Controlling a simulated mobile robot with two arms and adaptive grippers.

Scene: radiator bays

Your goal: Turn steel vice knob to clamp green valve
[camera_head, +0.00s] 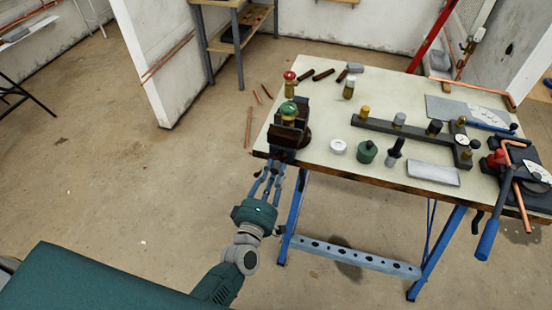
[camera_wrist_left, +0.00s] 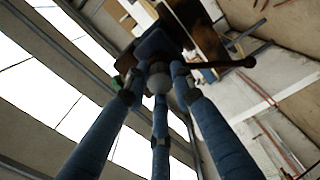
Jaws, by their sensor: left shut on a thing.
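The dark vice (camera_head: 292,134) is mounted at the left front corner of the workbench. The green valve (camera_head: 289,110) stands upright between its jaws, its brass body partly hidden by them. My left gripper (camera_head: 282,168) reaches up from below to the front of the vice. In the left wrist view its three blue fingers (camera_wrist_left: 158,80) close around the grey steel knob (camera_wrist_left: 158,84), under the dark vice body (camera_wrist_left: 158,42). The knob is hidden in the head view. My right gripper is not in view.
A red-topped valve (camera_head: 290,82) stands behind the vice. The workbench (camera_head: 319,120) also holds several fittings, a grey tray (camera_head: 433,173) and a pipe bender (camera_head: 520,170) at right. Blue bench legs (camera_head: 293,222) stand close to my left arm.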

